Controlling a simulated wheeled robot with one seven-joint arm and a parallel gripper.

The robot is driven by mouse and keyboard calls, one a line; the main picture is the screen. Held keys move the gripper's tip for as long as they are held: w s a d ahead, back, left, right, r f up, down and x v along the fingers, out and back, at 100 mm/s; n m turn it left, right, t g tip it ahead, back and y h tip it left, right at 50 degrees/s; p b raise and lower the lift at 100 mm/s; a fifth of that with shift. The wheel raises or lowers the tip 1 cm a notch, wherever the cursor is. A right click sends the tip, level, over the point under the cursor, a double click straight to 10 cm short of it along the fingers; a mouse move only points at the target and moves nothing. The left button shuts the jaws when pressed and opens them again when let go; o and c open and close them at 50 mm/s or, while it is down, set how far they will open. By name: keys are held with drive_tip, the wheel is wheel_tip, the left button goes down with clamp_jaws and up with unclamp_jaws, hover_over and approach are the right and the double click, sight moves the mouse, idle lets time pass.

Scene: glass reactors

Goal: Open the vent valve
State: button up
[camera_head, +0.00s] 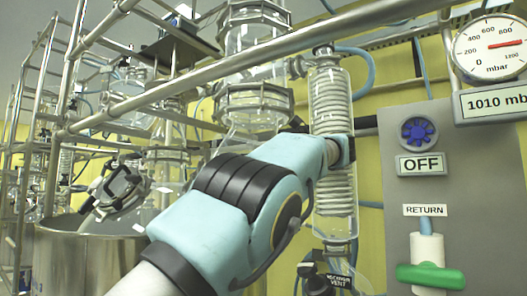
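A black fitting (316,280) with a label ending in "VENT" (338,281) sits at the bottom centre, below the glass coil condenser. It is cut by the lower edge, and I cannot make out its handle or how it is turned. My arm reaches up from the bottom left, and its far end, with my gripper (346,150), is in front of the condenser, well above the vent label. The fingers do not show clearly, so I cannot tell whether they are open or touching the glass.
The coil condenser (331,100) stands behind my arm's end. Metal rails (210,75) cross above; a steel vessel (80,260) stands left.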

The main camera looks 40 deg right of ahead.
drive_tip(key=o, duration=1.4)
